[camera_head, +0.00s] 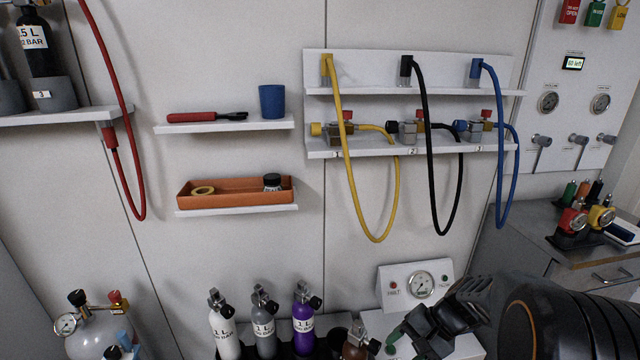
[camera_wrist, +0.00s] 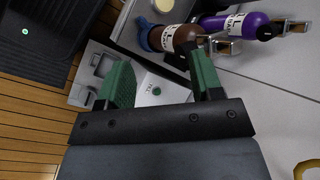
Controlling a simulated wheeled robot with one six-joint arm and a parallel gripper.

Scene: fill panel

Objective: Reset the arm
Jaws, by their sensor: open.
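My gripper (camera_head: 418,335) is at the lower right of the head view, in front of the small white gauge panel. In the wrist view its two green finger pads (camera_wrist: 160,84) stand apart, and no object shows between them. A brown cylinder (camera_wrist: 172,37) lies beyond the fingers in the wrist view, close to the right finger in the picture; I cannot tell whether they touch. The brown cylinder also shows in the head view (camera_head: 356,345), left of the gripper. The gauge panel (camera_head: 385,277) stands behind the gripper, partly hidden by it.
White, grey and purple cylinders (camera_head: 303,318) stand left of my gripper. Yellow, black and blue hoses (camera_head: 374,238) hang in loops above it from a wall shelf (camera_head: 420,148). A grey cabinet (camera_head: 590,262) with gauges is at right. Bare wall lies below the orange tray (camera_head: 235,199).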

